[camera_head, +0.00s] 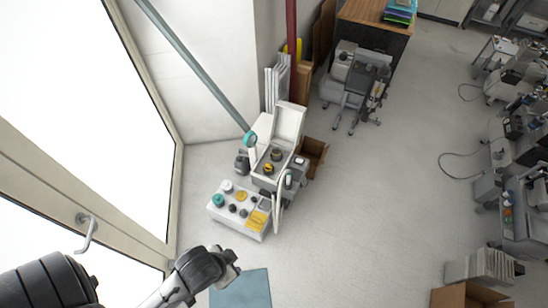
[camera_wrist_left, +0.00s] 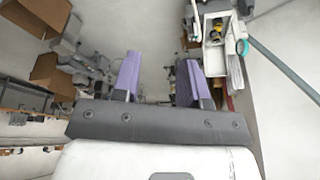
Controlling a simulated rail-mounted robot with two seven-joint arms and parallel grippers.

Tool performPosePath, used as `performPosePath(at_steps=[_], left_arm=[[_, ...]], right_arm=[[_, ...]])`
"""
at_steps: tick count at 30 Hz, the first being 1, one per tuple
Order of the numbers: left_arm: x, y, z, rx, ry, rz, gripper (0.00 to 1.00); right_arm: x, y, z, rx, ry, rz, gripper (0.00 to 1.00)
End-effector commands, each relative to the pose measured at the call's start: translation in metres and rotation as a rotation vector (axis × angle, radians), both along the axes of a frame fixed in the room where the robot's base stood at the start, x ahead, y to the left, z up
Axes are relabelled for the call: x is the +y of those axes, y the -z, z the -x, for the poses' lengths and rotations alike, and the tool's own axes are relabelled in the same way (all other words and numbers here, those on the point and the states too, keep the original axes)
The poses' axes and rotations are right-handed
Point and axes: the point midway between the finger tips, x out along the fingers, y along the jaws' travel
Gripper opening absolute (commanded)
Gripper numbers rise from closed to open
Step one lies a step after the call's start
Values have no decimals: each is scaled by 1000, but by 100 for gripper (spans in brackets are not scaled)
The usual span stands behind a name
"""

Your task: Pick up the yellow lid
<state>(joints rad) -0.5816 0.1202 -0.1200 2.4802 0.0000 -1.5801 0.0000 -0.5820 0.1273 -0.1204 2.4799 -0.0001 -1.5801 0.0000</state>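A flat round yellow lid (camera_head: 241,195) lies on a low white case (camera_head: 237,207), among several dark, teal and white knobs or caps. That view shows part of the white equipment (camera_wrist_left: 215,30) at upper right; I cannot pick out the lid there. My right gripper is not in view.
A white open-lidded unit (camera_head: 288,122) with yellow-and-black parts stands behind the case. A cardboard box (camera_head: 314,151) is beside it. A blue-grey mat (camera_head: 241,290) lies on the floor in front. A glazed door (camera_head: 90,226) is at left. Open floor lies to the right.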

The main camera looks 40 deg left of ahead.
Motion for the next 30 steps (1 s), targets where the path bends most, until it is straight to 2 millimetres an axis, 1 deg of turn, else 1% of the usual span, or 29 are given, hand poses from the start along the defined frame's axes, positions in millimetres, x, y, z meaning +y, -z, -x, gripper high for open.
performPosePath(at_steps=[14, 30], left_arm=[[0, 0, -1, -2, 0, 0, 40], [0, 0, -1, -2, 0, 0, 92]], right_arm=[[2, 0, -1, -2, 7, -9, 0], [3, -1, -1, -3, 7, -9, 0]])
